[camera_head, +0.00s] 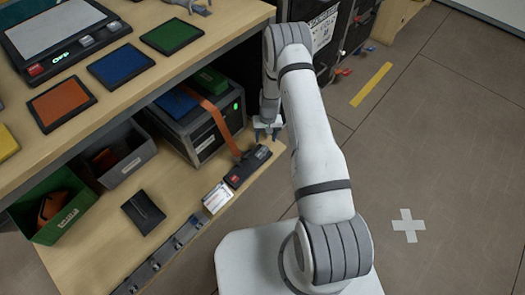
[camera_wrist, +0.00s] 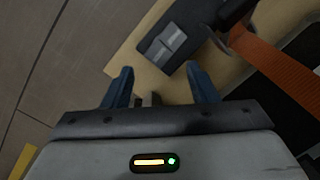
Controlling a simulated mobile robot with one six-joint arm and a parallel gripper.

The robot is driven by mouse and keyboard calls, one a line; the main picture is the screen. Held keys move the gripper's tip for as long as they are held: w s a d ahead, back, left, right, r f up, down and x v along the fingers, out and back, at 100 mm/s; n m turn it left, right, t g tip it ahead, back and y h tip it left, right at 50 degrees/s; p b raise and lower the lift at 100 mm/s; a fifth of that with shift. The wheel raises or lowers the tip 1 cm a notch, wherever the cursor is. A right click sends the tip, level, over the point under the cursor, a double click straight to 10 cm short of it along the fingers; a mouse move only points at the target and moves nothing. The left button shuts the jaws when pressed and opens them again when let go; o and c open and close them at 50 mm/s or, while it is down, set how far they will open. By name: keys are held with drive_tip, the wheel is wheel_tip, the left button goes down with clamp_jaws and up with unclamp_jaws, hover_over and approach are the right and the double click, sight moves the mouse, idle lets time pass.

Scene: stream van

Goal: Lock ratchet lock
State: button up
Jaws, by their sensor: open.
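The ratchet lock (camera_head: 248,166) is a dark block on the lower wooden shelf, with a small red mark at its near end. An orange strap (camera_head: 218,122) runs from it up over a black case. In the wrist view the dark lock body (camera_wrist: 180,34) lies at the top, with two grey pads on it and the orange strap (camera_wrist: 275,62) to its right. My gripper (camera_head: 266,134) is at the shelf's right end, just beyond the lock. In the wrist view its blue fingers (camera_wrist: 160,76) are apart with nothing held between them, and the lock lies past their tips.
The black case (camera_head: 200,122) stands left of the lock. A white label card (camera_head: 218,197) lies in front of it. Green (camera_head: 55,207) and grey (camera_head: 118,157) bins stand further left. The upper worktop (camera_head: 140,20) overhangs the shelf. Floor to the right is open.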

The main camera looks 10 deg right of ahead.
sight(262, 152)
drive_tip(key=m, duration=0.2)
drive_tip(key=m+b, duration=0.1)
drive_tip(key=m, duration=0.1)
drive_tip(key=a+m, duration=0.1)
drive_tip(key=shift+s+f+m+h+b, duration=0.1)
drive_tip(key=shift+s+m+h+b, duration=0.2)
drive_tip(key=shift+s+m, duration=0.1)
drive_tip(key=m, duration=0.1)
drive_tip(key=m+t, duration=0.1)
drive_tip(key=m, duration=0.1)
drive_tip(key=shift+s+a+m+b, duration=0.15)
drive_tip(key=shift+a+m+b, duration=0.15)
drive_tip(key=shift+a+b, duration=0.1)
wheel_tip(262, 152, down, 8)
drive_tip(key=b, duration=0.3)
drive_tip(key=shift+r, duration=0.25)
drive_tip(key=c, duration=1)
